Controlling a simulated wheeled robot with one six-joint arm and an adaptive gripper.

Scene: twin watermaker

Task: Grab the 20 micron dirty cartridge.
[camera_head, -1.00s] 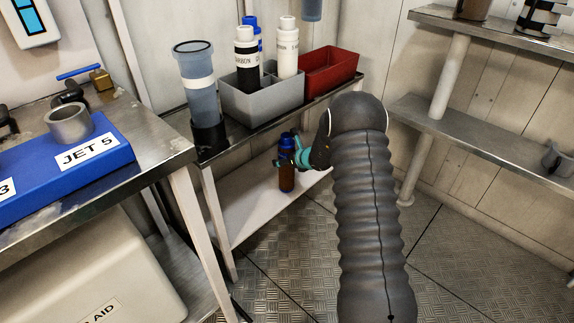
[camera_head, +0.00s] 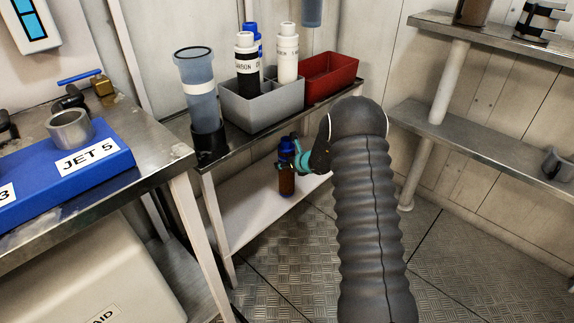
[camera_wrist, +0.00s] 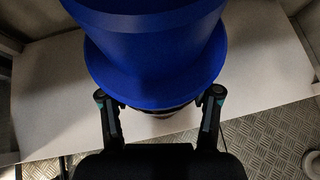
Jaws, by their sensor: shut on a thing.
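A cartridge with a blue cap and a brown body (camera_head: 286,184) stands upright on the white lower shelf below the grey bin. My gripper (camera_head: 295,157), with teal fingers, reaches it from the right and is shut on its upper part, just below the cap. In the wrist view the blue cap (camera_wrist: 150,50) fills the top middle, with a finger of my gripper (camera_wrist: 160,97) on each side under its flared rim. The cap hides most of the body there. No micron label can be read on it.
Above stand a grey bin (camera_head: 262,113) with black-and-white, white and blue-topped cartridges, a red bin (camera_head: 330,78) and a clear blue housing (camera_head: 198,95). The upper shelf edge is close above my gripper. Metal shelves (camera_head: 480,135) stand right; the floor between is clear.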

